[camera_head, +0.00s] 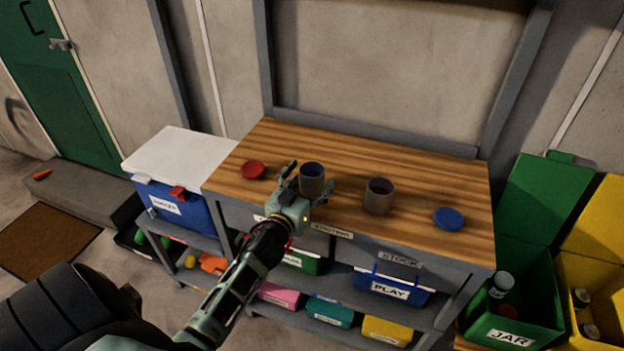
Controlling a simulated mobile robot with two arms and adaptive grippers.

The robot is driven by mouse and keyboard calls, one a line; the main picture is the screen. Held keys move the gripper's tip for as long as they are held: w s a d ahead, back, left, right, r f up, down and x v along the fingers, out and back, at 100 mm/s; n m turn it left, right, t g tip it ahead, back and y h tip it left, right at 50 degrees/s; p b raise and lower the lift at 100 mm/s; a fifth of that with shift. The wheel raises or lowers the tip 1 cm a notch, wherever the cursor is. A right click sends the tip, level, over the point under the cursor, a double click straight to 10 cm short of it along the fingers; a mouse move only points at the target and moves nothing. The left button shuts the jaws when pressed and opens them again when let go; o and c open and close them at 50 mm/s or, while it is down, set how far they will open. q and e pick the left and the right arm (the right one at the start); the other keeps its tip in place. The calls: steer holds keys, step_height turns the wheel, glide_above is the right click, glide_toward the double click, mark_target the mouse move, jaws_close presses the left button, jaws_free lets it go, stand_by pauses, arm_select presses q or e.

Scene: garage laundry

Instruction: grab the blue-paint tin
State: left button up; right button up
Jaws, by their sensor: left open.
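The blue-paint tin (312,180) is a grey open tin with blue inside, standing upright on the wooden workbench top (400,155). My left gripper (308,183) is open, with one finger on each side of this tin. I cannot tell whether the fingers touch it. Its lower part is partly hidden by the gripper. A second grey tin (379,197), dark reddish inside, stands upright to the right. My right gripper is not in view.
A red lid (252,170) lies left of the tins and a blue lid (449,218) lies to the right. A blue cooler with a white lid (178,150) stands at the bench's left. Green (510,320) and yellow (590,270) bins stand at right. The back of the bench top is clear.

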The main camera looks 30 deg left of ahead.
arm_select(q)
steer(key=shift+w+a, duration=0.1)
steer(key=shift+w, duration=0.75)
steer(key=c, duration=1.4)
